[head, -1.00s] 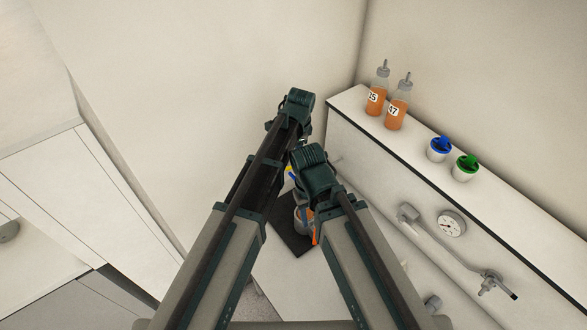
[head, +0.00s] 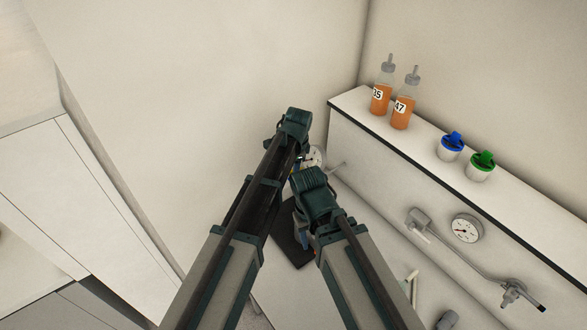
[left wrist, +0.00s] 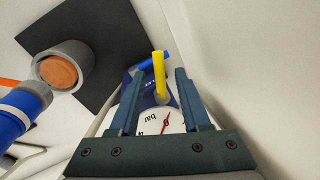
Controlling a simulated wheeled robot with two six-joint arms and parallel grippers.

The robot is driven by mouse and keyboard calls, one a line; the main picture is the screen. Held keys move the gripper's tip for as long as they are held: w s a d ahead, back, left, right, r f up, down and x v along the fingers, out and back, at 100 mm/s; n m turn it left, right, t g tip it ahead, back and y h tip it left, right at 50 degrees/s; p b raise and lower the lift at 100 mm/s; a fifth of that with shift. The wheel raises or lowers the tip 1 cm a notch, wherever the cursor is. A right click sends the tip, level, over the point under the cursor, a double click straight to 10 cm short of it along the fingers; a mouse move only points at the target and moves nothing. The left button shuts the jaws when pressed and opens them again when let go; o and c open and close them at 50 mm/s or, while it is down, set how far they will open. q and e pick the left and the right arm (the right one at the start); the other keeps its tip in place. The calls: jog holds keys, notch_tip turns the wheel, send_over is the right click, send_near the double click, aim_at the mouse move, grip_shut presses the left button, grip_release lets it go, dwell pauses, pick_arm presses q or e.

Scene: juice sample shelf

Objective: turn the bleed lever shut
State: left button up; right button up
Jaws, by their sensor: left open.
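A yellow lever (left wrist: 159,75) stands up between the fingers of my left gripper (left wrist: 160,71) in the left wrist view. A blue lever (left wrist: 150,62) lies close behind it. Which of the two is the bleed lever I cannot tell. A white gauge marked bar (left wrist: 165,121) sits just below, between the finger bases; it also shows beside my left wrist in the head view (head: 315,157). My left gripper is open, with a finger on each side of the yellow lever; contact is unclear. My right arm's wrist shows in the head view, but its jaws are hidden.
A grey cup with orange contents (left wrist: 60,70) stands on a black mat (left wrist: 100,30), beside a blue and grey cylinder (left wrist: 18,112). Two orange bottles (head: 381,98) and blue and green lidded cups (head: 450,148) line the shelf. A second gauge (head: 466,228) and pipe are on its front.

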pick_arm(q)
grip_shut()
dwell(1.3)
